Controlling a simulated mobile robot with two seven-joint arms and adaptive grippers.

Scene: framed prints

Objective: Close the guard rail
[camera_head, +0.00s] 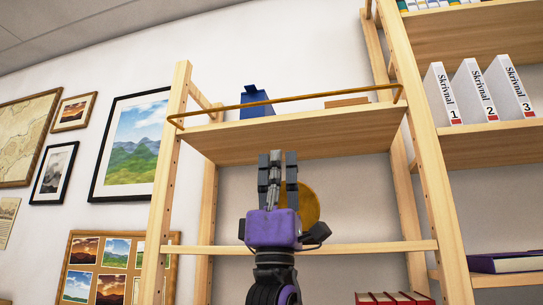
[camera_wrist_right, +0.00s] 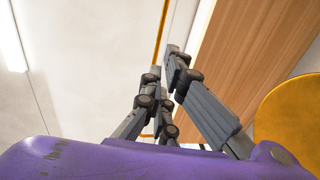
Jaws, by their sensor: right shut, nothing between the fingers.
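The guard rail (camera_head: 300,97) is a thin brass-coloured bar with bent ends, running along the front of the upper wooden shelf (camera_head: 300,141) in the head view. A thin brass strip, likely the same rail (camera_wrist_right: 161,28), shows at the top of the right wrist view. My right gripper (camera_head: 277,156) points up in front of the shelf unit, its fingertips below the rail and apart from it. Its fingers are shut and empty; they also show in the right wrist view (camera_wrist_right: 164,75). My left gripper is not in view.
A blue object (camera_head: 256,103) and a flat wooden item (camera_head: 347,102) sit on the upper shelf. A round yellow-brown object (camera_head: 307,203) is behind my right gripper. White binders (camera_head: 475,92) stand on the right unit. Framed pictures (camera_head: 131,145) hang at left.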

